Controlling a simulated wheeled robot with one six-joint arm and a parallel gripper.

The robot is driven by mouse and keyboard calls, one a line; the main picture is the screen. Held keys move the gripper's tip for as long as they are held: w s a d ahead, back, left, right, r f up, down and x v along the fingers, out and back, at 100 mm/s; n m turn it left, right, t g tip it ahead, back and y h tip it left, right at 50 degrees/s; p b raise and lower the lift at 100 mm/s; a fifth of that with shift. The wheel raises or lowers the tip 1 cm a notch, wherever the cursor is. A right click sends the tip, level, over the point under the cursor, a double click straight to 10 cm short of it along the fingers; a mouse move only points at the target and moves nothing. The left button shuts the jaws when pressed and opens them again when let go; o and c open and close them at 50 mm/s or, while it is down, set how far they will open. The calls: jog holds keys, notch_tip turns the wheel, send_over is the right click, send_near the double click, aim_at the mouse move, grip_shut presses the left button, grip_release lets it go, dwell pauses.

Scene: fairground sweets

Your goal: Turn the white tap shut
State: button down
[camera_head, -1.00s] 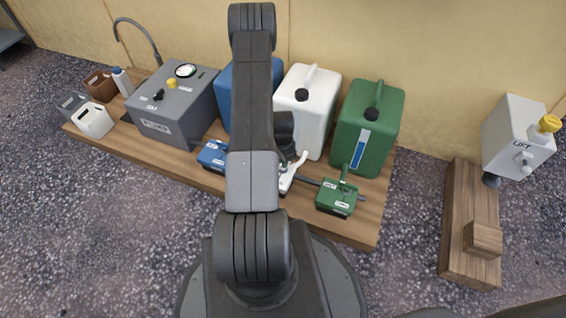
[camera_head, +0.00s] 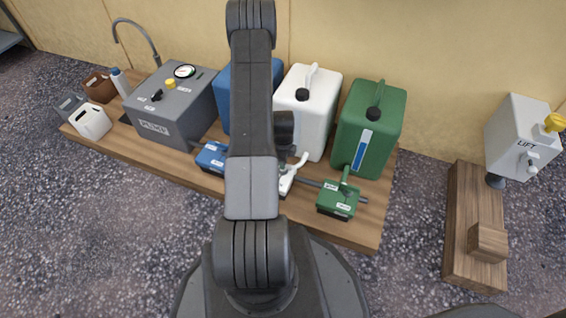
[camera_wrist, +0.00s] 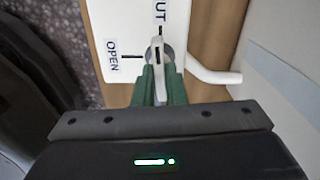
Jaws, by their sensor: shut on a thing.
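The white tap (camera_wrist: 115,25) fills the upper middle of the wrist view, with an OPEN label on its left and a partly cut-off label ending in "UT" at the top. Its narrow grey-white handle (camera_wrist: 157,58) lies up and down in the picture, its upper end by the black mark under the "UT" label. My gripper (camera_wrist: 158,85) is shut on the handle, one green finger on each side. In the head view the white tap (camera_head: 287,183) shows beside my arm, partly hidden by it.
The blue tap (camera_head: 211,157) and green tap (camera_head: 337,200) stand on either side along a dark pipe. Behind are blue, white (camera_head: 308,110) and green (camera_head: 368,130) canisters. A grey pump box (camera_head: 170,105) stands left, a LIFT box (camera_head: 520,137) right. Gravel floor in front is clear.

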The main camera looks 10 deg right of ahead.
jog(key=shift+m, duration=0.7)
jog(key=c, duration=1.5)
grip_release()
jog(key=shift+d, duration=0.1)
notch_tip(320, 180, up, 14)
jog(key=p, duration=0.4)
jog(key=shift+p, duration=0.35)
jog(key=shift+f, duration=0.1)
notch_tip(320, 180, down, 14)
jog(key=b, duration=0.4)
jog(key=shift+b, duration=0.4)
